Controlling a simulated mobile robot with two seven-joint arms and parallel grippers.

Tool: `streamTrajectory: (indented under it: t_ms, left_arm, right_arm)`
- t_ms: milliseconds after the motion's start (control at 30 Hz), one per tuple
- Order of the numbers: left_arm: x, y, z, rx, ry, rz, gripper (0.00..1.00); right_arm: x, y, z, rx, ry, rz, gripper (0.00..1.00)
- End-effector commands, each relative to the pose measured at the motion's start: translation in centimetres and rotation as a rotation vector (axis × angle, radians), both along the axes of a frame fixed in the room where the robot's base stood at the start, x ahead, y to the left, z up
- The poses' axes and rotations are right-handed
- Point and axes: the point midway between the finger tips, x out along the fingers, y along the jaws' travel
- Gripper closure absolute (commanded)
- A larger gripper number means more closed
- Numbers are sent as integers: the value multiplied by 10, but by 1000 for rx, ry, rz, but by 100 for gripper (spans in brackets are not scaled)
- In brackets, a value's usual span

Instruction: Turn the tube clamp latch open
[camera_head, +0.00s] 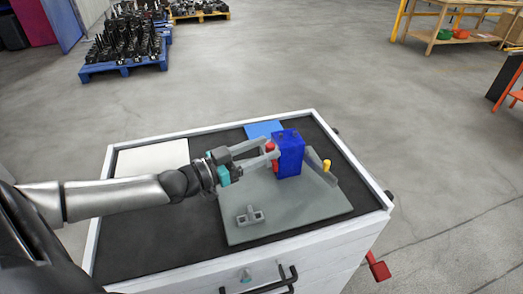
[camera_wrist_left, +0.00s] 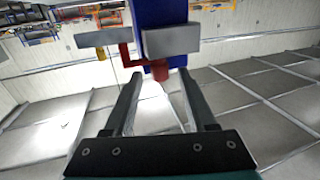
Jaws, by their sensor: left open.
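A blue block (camera_head: 289,153) stands upright on a grey plate (camera_head: 300,208) on the cart. A small red piece (camera_head: 270,150), which looks like the clamp latch, sits at the block's left side. My left gripper (camera_head: 266,151) reaches in from the left with its fingers open, close to the red piece. In the left wrist view the open fingers (camera_wrist_left: 158,78) point at the red latch (camera_wrist_left: 160,72), which shows between and just beyond the tips. The blue block (camera_wrist_left: 160,12) and a grey bar (camera_wrist_left: 171,41) are behind it. Contact with the latch cannot be told. My right gripper is out of view.
A grey arm with a yellow knob (camera_head: 326,165) is right of the block. A small grey bracket (camera_head: 250,215) lies on the plate's front left. A light blue sheet (camera_head: 262,129) and a white sheet (camera_head: 150,158) lie on the black cart top (camera_head: 135,240).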

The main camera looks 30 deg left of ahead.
Motion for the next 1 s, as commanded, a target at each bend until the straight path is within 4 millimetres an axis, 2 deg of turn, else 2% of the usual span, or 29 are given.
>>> streamTrajectory:
  t_ms: [233,733,1000]
  left_arm:
    - [0,0,0,0,0,0,45]
    - [0,0,0,0,0,0,100]
    - [0,0,0,0,0,0,100]
  right_arm:
    - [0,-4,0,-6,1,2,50]
    - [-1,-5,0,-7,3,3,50]
    - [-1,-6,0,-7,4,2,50]
